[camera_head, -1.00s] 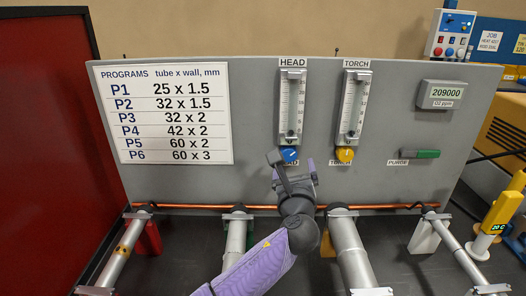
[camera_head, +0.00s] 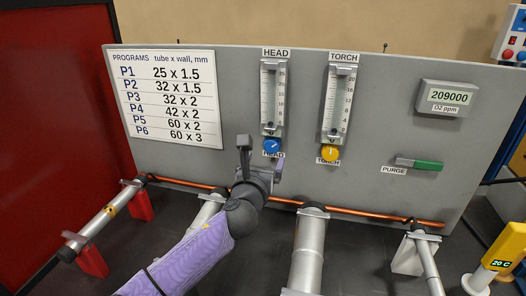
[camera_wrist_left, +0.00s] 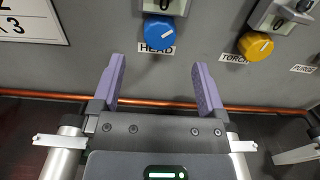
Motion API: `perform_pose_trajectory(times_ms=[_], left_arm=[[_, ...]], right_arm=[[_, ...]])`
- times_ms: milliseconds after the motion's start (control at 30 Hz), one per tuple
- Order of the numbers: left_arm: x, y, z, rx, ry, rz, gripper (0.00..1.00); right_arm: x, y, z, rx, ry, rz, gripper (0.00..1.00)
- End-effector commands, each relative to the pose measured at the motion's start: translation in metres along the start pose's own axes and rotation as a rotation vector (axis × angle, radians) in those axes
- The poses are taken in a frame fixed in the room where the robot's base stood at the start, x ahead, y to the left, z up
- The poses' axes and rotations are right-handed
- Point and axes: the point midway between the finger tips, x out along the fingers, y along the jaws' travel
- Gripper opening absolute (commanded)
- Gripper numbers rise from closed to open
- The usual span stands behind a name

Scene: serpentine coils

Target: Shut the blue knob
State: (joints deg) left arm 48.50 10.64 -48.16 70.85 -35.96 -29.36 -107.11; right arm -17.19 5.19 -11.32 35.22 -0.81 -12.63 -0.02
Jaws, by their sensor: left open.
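The blue knob (camera_head: 271,145) sits on the grey panel under the HEAD flow meter (camera_head: 273,95). It also shows in the left wrist view (camera_wrist_left: 159,33), with a white pointer line slanting to the upper right. My left gripper (camera_head: 262,152) is in front of the panel, close below the knob in the head view. In the left wrist view my left gripper (camera_wrist_left: 160,82) is open and empty, its two purple fingers apart, with the knob beyond and between their tips. Nothing is between the fingers. My right gripper is not in view.
A yellow knob (camera_head: 330,153) under the TORCH flow meter (camera_head: 339,100) is to the right. A green PURGE handle (camera_head: 428,165) is farther right. A copper tube (camera_head: 290,201) runs along the panel's foot, above several metal cylinders (camera_head: 309,250).

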Motion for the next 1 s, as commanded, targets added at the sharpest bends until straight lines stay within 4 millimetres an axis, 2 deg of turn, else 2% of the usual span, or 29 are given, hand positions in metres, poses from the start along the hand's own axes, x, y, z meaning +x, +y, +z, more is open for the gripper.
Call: perform_pose_trajectory(times_ms=[33, 100, 300, 500, 767, 1000], left_arm=[[0.012, 0.0, -0.007, -0.001, 0.0, 0.002, 0.94], [0.029, 0.0, -0.009, -0.002, 0.0, 0.002, 0.94], [0.057, 0.0, -0.007, -0.002, 0.0, 0.002, 0.94], [0.066, 0.0, -0.003, -0.001, 0.001, 0.002, 0.94], [0.067, 0.0, -0.001, -0.001, 0.001, 0.002, 0.94], [0.067, 0.0, -0.001, -0.002, 0.001, 0.002, 0.43]], right_arm=[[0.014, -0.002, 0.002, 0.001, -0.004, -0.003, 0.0], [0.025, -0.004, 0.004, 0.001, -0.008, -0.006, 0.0], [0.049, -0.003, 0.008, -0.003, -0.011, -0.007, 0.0], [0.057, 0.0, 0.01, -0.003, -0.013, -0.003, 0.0], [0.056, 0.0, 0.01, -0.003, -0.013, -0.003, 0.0], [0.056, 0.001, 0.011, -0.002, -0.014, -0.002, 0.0]])
